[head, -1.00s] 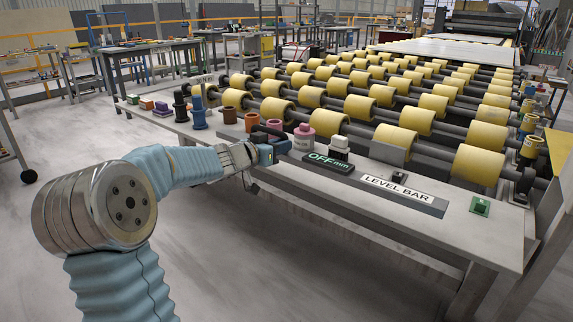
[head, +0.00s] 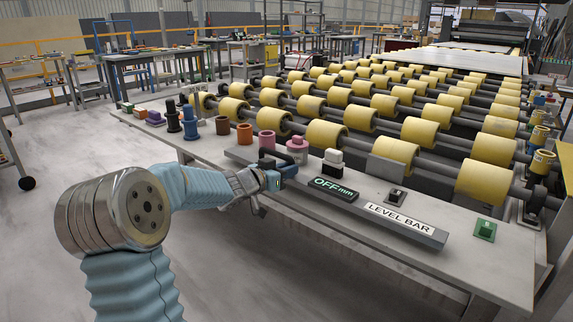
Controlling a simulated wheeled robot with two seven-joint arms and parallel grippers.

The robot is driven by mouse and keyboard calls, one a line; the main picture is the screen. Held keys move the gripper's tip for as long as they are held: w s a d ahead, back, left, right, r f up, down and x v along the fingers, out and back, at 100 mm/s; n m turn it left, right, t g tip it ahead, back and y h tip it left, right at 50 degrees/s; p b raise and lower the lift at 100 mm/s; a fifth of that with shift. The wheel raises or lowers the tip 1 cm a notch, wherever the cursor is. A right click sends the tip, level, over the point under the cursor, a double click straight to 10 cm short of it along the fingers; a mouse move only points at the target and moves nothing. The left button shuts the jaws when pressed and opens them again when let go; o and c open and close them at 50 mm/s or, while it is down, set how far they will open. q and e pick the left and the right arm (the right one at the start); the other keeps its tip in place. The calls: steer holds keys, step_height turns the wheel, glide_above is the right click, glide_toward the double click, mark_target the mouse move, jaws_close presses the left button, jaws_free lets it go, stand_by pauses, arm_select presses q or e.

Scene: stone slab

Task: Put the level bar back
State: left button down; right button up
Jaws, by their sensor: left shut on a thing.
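The level bar (head: 435,236) is a long dark grey bar with a white "LEVEL BAR" label and a black "OFF mm" display panel. It lies lengthwise along the near side of the pale bench top, from behind my gripper toward the right. My left gripper (head: 279,176) is at the left part of the bar, shut on it, with blue parts at its fingers. The fingers hide the exact contact. I cannot tell whether the bar is clear of the bench. My right gripper is not in view.
The bench (head: 510,263) carries a black switch (head: 396,197), a green button block (head: 485,229), a white-and-black block (head: 333,161), a pink spool (head: 297,148) and several coloured cylinders behind the bar. Yellow conveyor rollers (head: 486,166) stand behind. The floor in front is open.

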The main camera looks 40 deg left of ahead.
arm_select(q)
steer(key=shift+f, duration=0.45)
steer(key=shift+f+b, duration=0.5)
steer(key=shift+b, duration=0.05)
steer(key=c, duration=1)
jaws_free()
steer(key=shift+o, duration=0.2)
steer(key=s+a+r, duration=0.1)
steer(key=s+r, duration=0.1)
steer(key=s, duration=1.1)
steer(key=shift+s+a, duration=0.15)
steer(key=shift+s, duration=0.15)
